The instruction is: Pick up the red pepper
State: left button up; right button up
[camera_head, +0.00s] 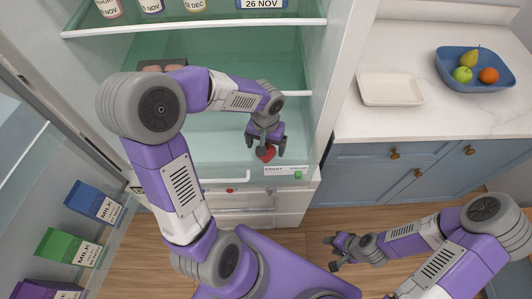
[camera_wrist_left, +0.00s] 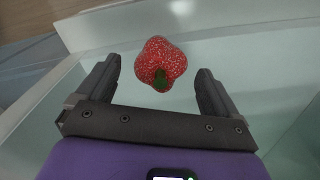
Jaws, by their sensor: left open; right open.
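The red pepper (camera_head: 265,154) lies on the lower glass shelf of the open fridge, near its front edge. In the left wrist view the pepper (camera_wrist_left: 160,63) is red and speckled with a green stem, and sits between and slightly beyond the two fingertips. My left gripper (camera_head: 266,150) reaches down over it from above, open, with a gap on each side of the pepper; the fingers (camera_wrist_left: 155,75) do not appear to touch it. Part of the pepper is hidden by the gripper in the head view. My right gripper (camera_head: 338,254) is open and empty, low over the wooden floor.
Jars stand on the upper shelf (camera_head: 200,27). A brown carton (camera_head: 160,66) sits deeper inside the fridge. Milk cartons (camera_head: 93,201) stand in the door at left. On the counter are a white tray (camera_head: 390,89) and a blue fruit bowl (camera_head: 475,83). A label (camera_head: 284,170) is on the shelf's front edge.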

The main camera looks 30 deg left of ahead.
pick_arm(q)
notch_tip(320, 180, down, 3)
jog(key=shift+r+b, duration=0.2)
jog(key=shift+b, duration=0.1)
jog(key=shift+r, duration=0.1)
jog(key=c, duration=1.2)
